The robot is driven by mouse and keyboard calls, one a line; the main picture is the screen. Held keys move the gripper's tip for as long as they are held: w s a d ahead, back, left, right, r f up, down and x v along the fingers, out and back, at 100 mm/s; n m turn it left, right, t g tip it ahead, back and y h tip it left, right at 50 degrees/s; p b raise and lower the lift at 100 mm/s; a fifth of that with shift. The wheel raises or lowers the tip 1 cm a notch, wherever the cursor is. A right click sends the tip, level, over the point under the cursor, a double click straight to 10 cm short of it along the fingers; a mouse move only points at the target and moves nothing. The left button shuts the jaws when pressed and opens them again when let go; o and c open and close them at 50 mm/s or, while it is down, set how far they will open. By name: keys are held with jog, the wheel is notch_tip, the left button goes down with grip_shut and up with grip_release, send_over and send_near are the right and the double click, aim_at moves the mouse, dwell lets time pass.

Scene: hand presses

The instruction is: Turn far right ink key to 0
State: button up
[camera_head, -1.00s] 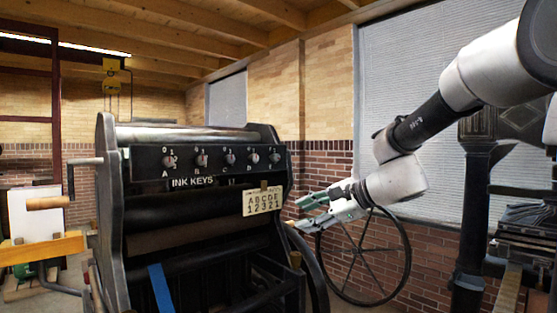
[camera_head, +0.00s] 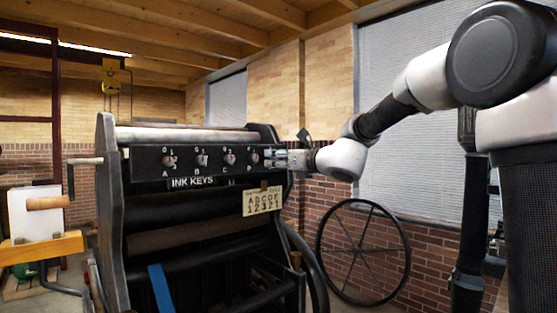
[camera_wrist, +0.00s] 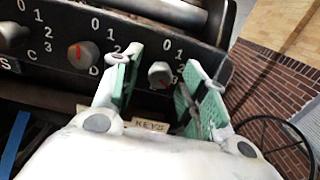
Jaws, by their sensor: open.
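The far right ink key is a grey round knob (camera_wrist: 160,74) on the black ink-key panel of the press. A red mark shows low on its face, and a 0 and a 1 are printed above it. My gripper (camera_head: 279,157) is at the right end of the panel. In the wrist view its two green-padded fingers stand open on either side of the knob, with gaps visible. I cannot tell how deep the knob sits between them. In the head view my gripper hides this key.
Another key, D (camera_wrist: 83,54), with a red mark, lies just left of the fingers. A cream plate (camera_head: 262,200) with letters and numbers hangs below the panel. A spoked wheel (camera_head: 363,251) stands by the brick wall on the right.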

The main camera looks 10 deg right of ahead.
jog(key=shift+a, duration=0.1)
grip_shut()
jog(key=shift+n, duration=0.3)
jog(key=n, duration=2.3)
jog(key=shift+w, duration=0.1)
jog(key=shift+r+n, duration=0.1)
jog(key=shift+n, duration=0.2)
dwell(0.4)
